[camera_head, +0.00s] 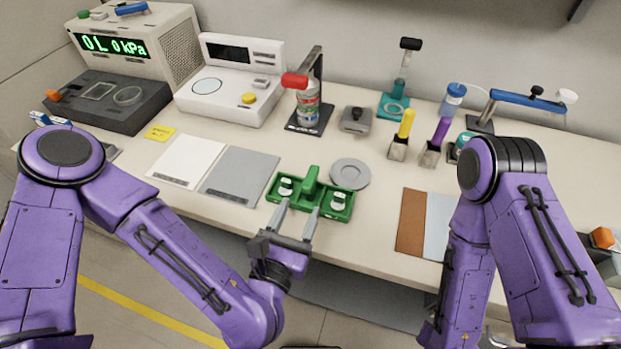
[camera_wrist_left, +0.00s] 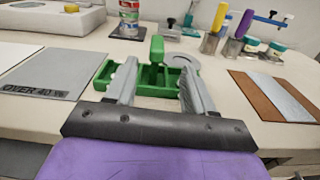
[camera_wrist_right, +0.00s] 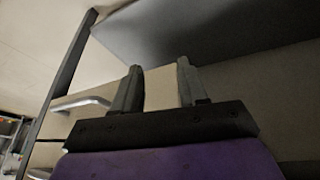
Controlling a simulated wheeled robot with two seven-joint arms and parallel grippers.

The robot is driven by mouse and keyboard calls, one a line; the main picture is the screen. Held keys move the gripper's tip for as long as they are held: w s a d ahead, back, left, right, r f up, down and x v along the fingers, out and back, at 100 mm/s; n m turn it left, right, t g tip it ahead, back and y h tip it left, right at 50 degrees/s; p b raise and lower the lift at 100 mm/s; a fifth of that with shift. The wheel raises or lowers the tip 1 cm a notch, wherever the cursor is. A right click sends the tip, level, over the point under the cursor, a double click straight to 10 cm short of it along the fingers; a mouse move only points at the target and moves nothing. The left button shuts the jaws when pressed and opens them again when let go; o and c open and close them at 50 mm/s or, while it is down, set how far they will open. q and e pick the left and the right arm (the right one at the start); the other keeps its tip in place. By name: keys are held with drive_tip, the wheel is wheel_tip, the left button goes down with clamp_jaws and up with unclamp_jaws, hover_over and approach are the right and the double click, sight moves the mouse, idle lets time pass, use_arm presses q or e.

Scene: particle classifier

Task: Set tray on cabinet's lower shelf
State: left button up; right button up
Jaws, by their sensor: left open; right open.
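The green tray (camera_head: 342,211) sits on the worktop near its front edge, with an upright green handle (camera_head: 311,182) in the middle and small white-topped items in its side compartments. In the left wrist view the tray (camera_wrist_left: 105,76) lies just beyond the fingers. My left gripper (camera_head: 298,209) is open at the tray's front side. Its fingers are either side of the handle's line in the left wrist view; I cannot tell whether they touch the tray. My right gripper (camera_wrist_right: 158,66) is open and empty, seen in the right wrist view near beige panels. I cannot clearly identify the cabinet's lower shelf.
A grey disc (camera_head: 350,174) lies right behind the tray. A grey mat (camera_head: 240,173) and a white mat (camera_head: 188,160) lie left, a brown mat (camera_head: 411,222) right. Instruments line the back. The right wrist view shows a metal handle (camera_wrist_right: 80,103) and a dark overhead panel (camera_wrist_right: 190,30).

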sight(314, 169)
use_arm(q)
drive_tip(key=p+x, duration=0.1)
drive_tip(key=x, duration=0.1)
drive_tip(key=r+x, duration=0.1)
drive_tip(key=x, duration=0.1)
drive_tip(key=shift+w+a+p, duration=0.1)
drive_tip(key=shift+w+p, duration=0.2)
drive_tip(key=shift+p, duration=0.1)
drive_tip(key=shift+w+d, duration=0.3)
drive_tip(key=shift+w, duration=0.35)
drive_tip(key=p+x, duration=0.2)
drive_tip(key=x, duration=0.2)
drive_tip(key=shift+w+p, duration=0.3)
drive_tip(key=shift+w, duration=0.05)
drive_tip(key=shift+w+d+f, duration=0.15)
drive_tip(key=shift+w+f, duration=0.05)
drive_tip(key=shift+w, duration=0.15)
clamp_jaws()
